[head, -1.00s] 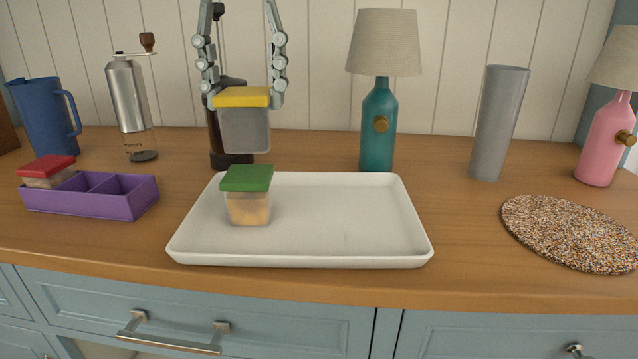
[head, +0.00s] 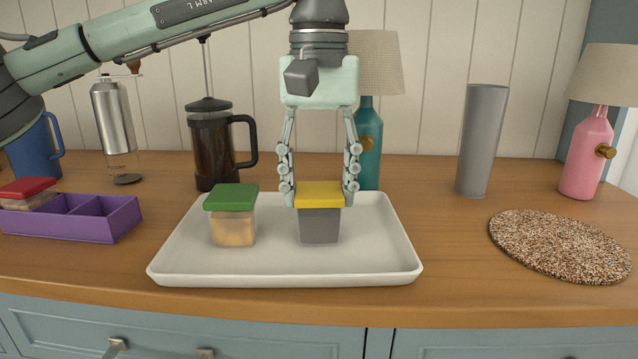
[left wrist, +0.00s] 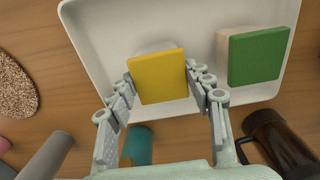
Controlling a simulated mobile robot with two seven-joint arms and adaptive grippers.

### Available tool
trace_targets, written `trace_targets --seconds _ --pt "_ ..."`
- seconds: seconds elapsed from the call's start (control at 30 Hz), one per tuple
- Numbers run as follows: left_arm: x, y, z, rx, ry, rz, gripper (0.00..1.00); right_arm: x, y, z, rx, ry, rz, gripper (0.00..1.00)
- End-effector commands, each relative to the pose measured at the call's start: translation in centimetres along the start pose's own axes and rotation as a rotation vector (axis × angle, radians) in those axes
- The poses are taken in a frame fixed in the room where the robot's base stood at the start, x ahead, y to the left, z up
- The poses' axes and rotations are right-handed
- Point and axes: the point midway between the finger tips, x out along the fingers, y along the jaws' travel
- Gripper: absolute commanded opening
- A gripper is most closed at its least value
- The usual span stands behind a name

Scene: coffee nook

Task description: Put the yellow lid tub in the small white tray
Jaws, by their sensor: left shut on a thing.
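The yellow lid tub (head: 319,222) has a yellow lid and a grey see-through body. It is upright in the small white tray (head: 385,265), right of the tray's middle line of tubs. My left gripper (head: 319,190) comes down from above and is shut on the tub at its lid, one finger on each side. The left wrist view also shows the yellow lid (left wrist: 158,76) between the two fingers. The tub's base looks at or very near the tray floor; I cannot tell if it touches. My right gripper is in neither current view.
A green lid tub (head: 232,215) stands in the tray just left of the yellow one, with a gap between. A French press (head: 212,150), a teal lamp (head: 367,150) and a grey vase (head: 480,140) stand behind. A purple divided box (head: 85,222) is left, a speckled mat (head: 560,245) right.

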Motion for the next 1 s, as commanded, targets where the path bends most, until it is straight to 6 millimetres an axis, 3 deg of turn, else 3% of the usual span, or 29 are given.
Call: trace_targets --seconds 0.3,0.33,0.47,0.77,1.0 --pt "0.3 0.0 0.0 0.001 -0.001 0.0 0.21 0.0 0.1 0.2 0.0 -0.004 0.002 0.84" --pt "0.2 0.0 0.0 0.001 0.0 0.0 0.55 -0.2 0.1 0.2 0.0 -0.004 0.002 0.84" --pt "0.2 0.0 0.0 0.001 0.0 0.0 0.71 -0.5 0.1 0.2 0.0 0.0 0.003 0.84" --pt "0.1 0.0 0.0 0.001 0.0 0.0 0.72 -0.4 0.1 0.2 0.0 -0.002 0.003 0.84" --pt "-2.6 0.1 0.0 0.002 0.001 0.001 0.72 0.2 0.1 0.3 -0.001 -0.01 0.0 0.84"
